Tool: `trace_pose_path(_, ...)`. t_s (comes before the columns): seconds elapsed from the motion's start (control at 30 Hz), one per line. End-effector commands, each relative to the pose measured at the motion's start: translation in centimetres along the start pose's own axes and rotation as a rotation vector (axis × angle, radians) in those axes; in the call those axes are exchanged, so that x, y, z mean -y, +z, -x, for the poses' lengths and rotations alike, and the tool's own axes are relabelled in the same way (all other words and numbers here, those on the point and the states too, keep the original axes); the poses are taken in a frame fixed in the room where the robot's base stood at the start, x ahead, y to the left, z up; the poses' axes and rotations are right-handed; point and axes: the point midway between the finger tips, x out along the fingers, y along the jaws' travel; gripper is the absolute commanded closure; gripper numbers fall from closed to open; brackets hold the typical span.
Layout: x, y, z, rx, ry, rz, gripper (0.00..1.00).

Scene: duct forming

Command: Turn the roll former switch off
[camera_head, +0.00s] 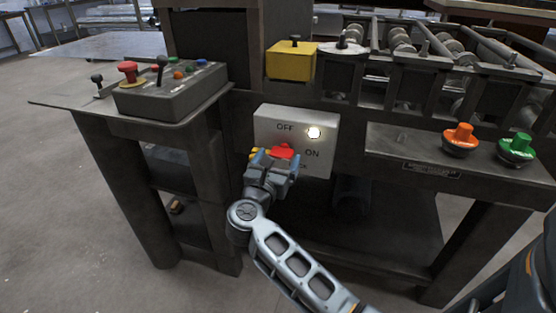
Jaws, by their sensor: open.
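The roll former switch is a red knob (283,151) on a light grey switch box (262,122) on the front of the machine. The box carries the labels OFF above and ON at the lower right. A round lamp (314,132) on the box glows whitish yellow. My gripper (275,160) is open in front of the box, with its fingers at the red knob. I cannot tell whether they touch it. The gripper hides the lower left of the box and part of the knob, so the knob's pointing direction is unclear.
A control box (172,92) with a red mushroom button (129,70) and a lever stands at the left. A yellow box (291,61) sits above the switch box. Orange (461,138) and green (516,147) buttons stand on the ledge at right. Open floor lies at left.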

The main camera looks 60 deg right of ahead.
Motion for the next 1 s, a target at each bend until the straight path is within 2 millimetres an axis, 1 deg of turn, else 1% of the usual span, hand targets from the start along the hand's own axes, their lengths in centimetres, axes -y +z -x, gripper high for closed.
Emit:
trace_pose_path(0.3,-0.01,0.02,-0.27,0.000,0.001,0.000,0.12)
trace_pose_path(0.87,-0.01,0.01,-0.24,0.000,0.001,0.000,0.65)
trace_pose_path(0.9,-0.01,0.01,-0.24,0.000,0.001,0.000,0.67)
trace_pose_path(1.0,-0.01,0.04,-0.24,0.000,0.001,0.003,0.67)
